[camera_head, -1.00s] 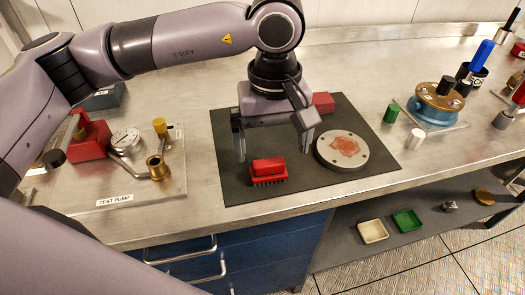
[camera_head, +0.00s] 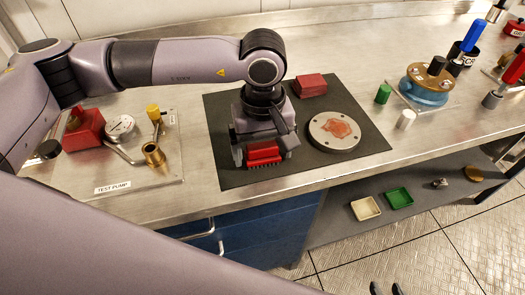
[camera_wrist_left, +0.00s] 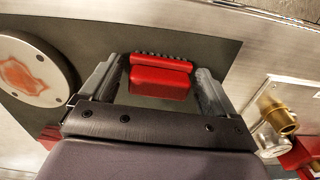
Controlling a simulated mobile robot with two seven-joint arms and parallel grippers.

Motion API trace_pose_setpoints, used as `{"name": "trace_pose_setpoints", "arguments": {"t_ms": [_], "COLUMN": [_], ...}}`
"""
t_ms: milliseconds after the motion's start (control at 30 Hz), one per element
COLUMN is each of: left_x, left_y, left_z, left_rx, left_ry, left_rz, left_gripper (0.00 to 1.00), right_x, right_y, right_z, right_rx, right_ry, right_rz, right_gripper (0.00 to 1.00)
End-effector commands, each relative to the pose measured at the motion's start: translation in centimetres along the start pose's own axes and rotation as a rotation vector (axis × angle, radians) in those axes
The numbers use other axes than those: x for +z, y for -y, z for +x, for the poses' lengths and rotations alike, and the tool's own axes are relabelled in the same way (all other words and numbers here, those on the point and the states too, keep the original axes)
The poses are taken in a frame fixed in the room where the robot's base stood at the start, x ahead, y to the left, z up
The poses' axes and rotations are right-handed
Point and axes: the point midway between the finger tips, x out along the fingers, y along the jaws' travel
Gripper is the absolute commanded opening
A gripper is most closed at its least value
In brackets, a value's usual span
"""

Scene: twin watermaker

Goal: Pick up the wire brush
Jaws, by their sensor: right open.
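The wire brush (camera_head: 263,152), a red block with dark bristles along one side, is at the near part of the dark mat. My left gripper (camera_head: 264,158) is lowered over it, with one finger at each end of the brush. In the left wrist view the brush (camera_wrist_left: 160,80) lies between the spread fingers (camera_wrist_left: 158,75), with narrow gaps seeming to show at both ends. My right gripper (camera_head: 385,288) shows only as two dark, parted fingertips at the bottom edge, over the floor, with nothing visible between them.
The mat (camera_head: 225,175) also bears a round metal flange (camera_head: 318,142) with a reddish patch and a red block (camera_head: 310,85). The test pump board (camera_head: 120,172) stands left. A blue-based assembly (camera_head: 424,95) and small green and white cylinders are right. Small trays lie on the lower shelf.

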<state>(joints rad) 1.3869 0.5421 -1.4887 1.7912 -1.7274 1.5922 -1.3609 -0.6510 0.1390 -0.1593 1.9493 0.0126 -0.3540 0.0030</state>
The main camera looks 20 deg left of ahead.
Motion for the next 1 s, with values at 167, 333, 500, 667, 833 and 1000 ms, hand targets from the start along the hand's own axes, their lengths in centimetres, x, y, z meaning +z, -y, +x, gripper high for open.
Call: {"name": "trace_pose_setpoints", "arguments": {"t_ms": [167,333,500,667,833,1000], "left_x": [0.0,0.0,0.0,-0.1,-0.1,0.0], "left_y": [0.0,0.0,-0.1,-0.1,-0.1,-0.2], "left_z": [0.0,-0.1,-0.4,-1.8,-5.2,-10.3], "left_rx": [0.000,0.001,0.002,0.003,0.006,0.007], "left_ry": [0.000,0.000,-0.001,-0.002,-0.004,-0.005], "left_rz": [0.000,0.000,0.000,0.000,-0.001,0.000], "left_gripper": [0.38,0.38,0.38,0.38,0.38,0.38], "right_x": [0.0,0.0,0.0,0.2,0.5,0.9], "right_y": [0.0,0.0,0.0,0.0,0.0,0.0], "right_z": [0.0,0.0,0.0,0.2,0.4,0.7], "right_rx": [0.000,0.000,0.000,0.000,0.000,0.000], "right_ry": [0.000,0.000,0.000,-0.001,-0.001,-0.001], "right_rz": [0.000,0.000,-0.001,-0.001,-0.001,-0.001], "right_gripper": [0.43,0.43,0.43,0.43,0.43,0.43]}}
